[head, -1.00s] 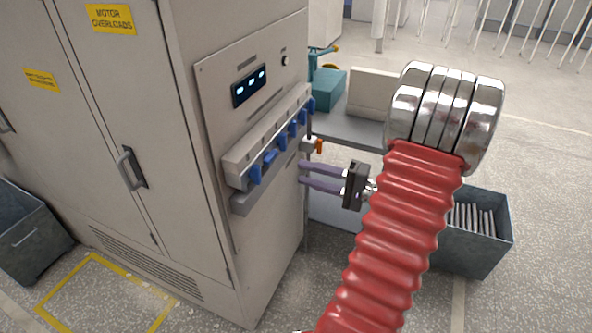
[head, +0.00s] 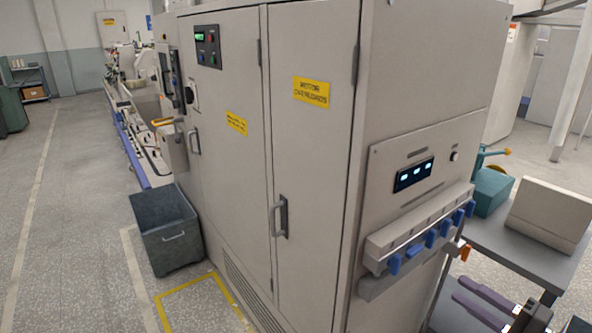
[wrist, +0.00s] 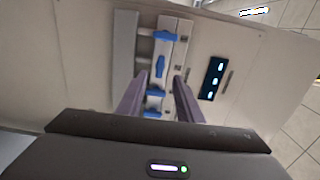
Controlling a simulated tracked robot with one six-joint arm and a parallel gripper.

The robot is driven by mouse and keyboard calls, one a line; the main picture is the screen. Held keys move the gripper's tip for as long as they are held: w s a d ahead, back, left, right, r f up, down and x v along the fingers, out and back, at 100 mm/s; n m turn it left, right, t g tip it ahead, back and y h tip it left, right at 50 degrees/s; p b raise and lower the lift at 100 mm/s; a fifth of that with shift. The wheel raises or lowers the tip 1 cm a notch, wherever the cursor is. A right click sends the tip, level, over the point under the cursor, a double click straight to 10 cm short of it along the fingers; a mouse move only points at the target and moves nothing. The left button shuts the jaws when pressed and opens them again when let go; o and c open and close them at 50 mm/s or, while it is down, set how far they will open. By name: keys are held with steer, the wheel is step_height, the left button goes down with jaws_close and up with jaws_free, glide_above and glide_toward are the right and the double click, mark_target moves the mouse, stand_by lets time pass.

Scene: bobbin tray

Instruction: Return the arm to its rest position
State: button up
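My gripper (head: 458,290) is at the lower right of the head view, beside the grey cabinet's right-hand face and below its rail. Its two purple fingers are apart. In the wrist view my gripper (wrist: 158,88) is open, with nothing held between the fingers. The rail with blue levers (wrist: 160,66) shows beyond and between the fingertips, apparently clear of them. Most of my arm is outside the head view.
The tall grey cabinet (head: 310,160) fills the middle. Its side carries a grey rail with several blue levers (head: 430,238) and a small display (head: 413,174). A table (head: 515,250) with a beige box (head: 548,212) stands right. A grey bin (head: 165,228) stands left; floor beyond is clear.

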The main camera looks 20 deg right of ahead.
steer(key=s+a+f+g, duration=0.2)
steer(key=a+f+g, duration=0.2)
steer(key=a+g, duration=0.35)
steer(key=s+a+f+g, duration=0.35)
steer(key=a+g, duration=0.25)
steer(key=a, duration=0.2)
steer(key=w+a+r+n+t+h, duration=0.1)
steer(key=a+r+n+h, duration=0.2)
steer(key=a+r+n, duration=0.4)
steer(key=w+a+r+n+t+h, duration=0.1)
steer(key=w+a+r+n+h, duration=0.1)
steer(key=a+r+n, duration=0.5)
steer(key=a+h, duration=0.1)
steer(key=a, duration=0.4)
steer(key=shift+w+a, duration=0.2)
steer(key=shift+a, duration=0.1)
steer(key=shift+r, duration=0.1)
stand_by(0.6)
